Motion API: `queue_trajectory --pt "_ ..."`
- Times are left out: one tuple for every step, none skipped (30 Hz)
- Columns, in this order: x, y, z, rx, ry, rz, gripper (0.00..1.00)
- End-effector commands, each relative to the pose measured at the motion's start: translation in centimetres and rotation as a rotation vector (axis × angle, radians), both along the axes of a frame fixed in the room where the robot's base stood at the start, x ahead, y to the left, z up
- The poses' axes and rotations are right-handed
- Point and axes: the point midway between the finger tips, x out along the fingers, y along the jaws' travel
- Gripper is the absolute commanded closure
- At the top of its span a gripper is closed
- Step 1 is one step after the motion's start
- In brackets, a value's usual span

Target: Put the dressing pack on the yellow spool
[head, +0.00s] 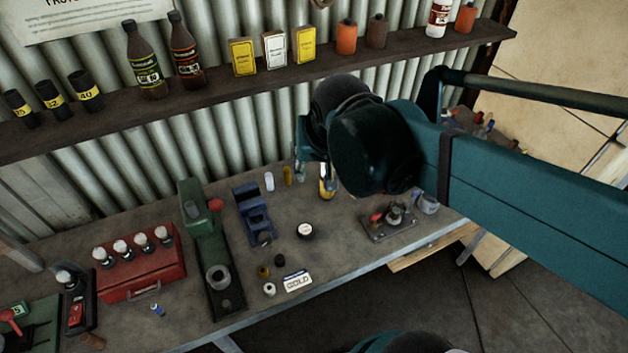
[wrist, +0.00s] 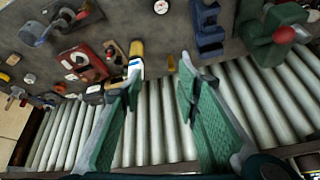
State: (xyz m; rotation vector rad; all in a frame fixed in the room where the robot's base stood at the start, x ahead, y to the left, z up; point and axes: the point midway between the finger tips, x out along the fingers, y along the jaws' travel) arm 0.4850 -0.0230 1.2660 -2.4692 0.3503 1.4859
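My gripper (wrist: 160,80) is open, with nothing between its two green fingers. In the head view it hangs over the back of the bench, partly hidden by my arm. A yellow, black and white upright item (head: 326,186) stands by the fingers; in the wrist view it is beyond the left fingertip (wrist: 135,60). A small yellow-brown piece (head: 287,176) and a pale one (head: 269,181) stand to its left. A small yellowish spool-like piece (head: 263,271) is near the bench's front edge. I cannot tell for sure which thing is the dressing pack; small cartons (head: 275,50) stand on the shelf.
The bench (head: 335,240) holds a green press (head: 205,245), a blue vise-like tool (head: 254,215), a red box (head: 140,268), a round dark-rimmed tin (head: 305,230) and a metal fixture (head: 390,222). The shelf (head: 200,100) and corrugated wall are behind. Bench space around the tin is clear.

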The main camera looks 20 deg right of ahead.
Motion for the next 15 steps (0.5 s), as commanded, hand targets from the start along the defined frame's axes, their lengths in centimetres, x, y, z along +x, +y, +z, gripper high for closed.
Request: queue_trajectory --pt "-0.7 0.2 -0.1 -0.007 -0.012 0.03 0.68" --pt "-1.0 0.4 0.0 -0.012 -0.018 0.052 0.68" --pt "-1.4 0.6 0.0 -0.019 -0.03 0.08 0.68" --pt "-1.7 0.7 0.0 -0.025 -0.037 0.1 0.68" --pt "-2.0 0.9 0.0 -0.031 -0.045 0.12 0.68" --pt "-2.4 1.1 0.0 -0.038 -0.055 0.147 0.68" --pt "-2.7 1.2 0.0 -0.044 -0.064 0.167 0.68" --pt "-2.9 1.3 0.0 -0.05 -0.071 0.186 0.68" --pt "-3.3 1.5 -0.1 -0.059 -0.081 0.21 0.68" --pt "-3.5 1.6 -0.1 -0.064 -0.089 0.225 0.68" --pt "-3.7 1.7 -0.1 -0.07 -0.095 0.241 0.68" --pt "-4.0 1.9 -0.2 -0.076 -0.103 0.259 0.68" --pt "-4.1 1.9 -0.2 -0.081 -0.108 0.271 0.68" --pt "-4.2 2.0 -0.1 -0.086 -0.113 0.282 0.68" --pt "-4.4 2.1 -0.1 -0.09 -0.119 0.294 0.68"
